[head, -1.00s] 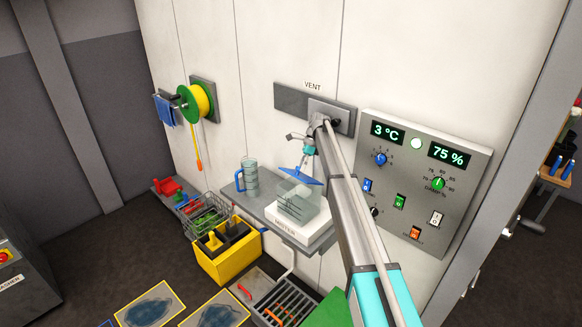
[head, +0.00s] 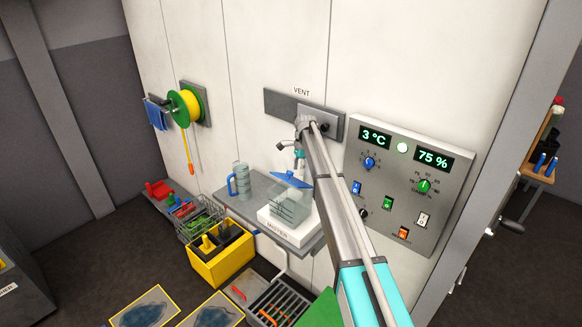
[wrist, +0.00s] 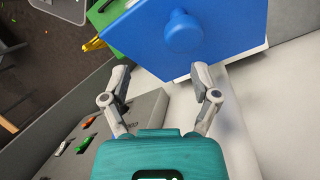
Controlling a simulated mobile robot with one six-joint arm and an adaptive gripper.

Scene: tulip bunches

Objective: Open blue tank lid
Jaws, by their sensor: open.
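The blue tank lid (head: 291,180) sits tilted above the clear tank (head: 289,208) on the white mister base (head: 290,230). In the wrist view the blue lid (wrist: 200,38) fills the upper middle, with a round blue knob (wrist: 183,32) on it. My gripper (wrist: 160,85) is open and empty, its two fingertips just short of the lid's near edge in the picture. In the head view my gripper (head: 299,158) is just above the lid, partly hidden by my arm. I cannot tell whether a finger touches the lid.
A grey shelf (head: 262,188) carries the mister and a clear jug with a blue handle (head: 240,181). A control panel (head: 410,185) is on the wall to the right. A vent plate (head: 280,103) is above. A yellow caddy (head: 220,262) stands below left.

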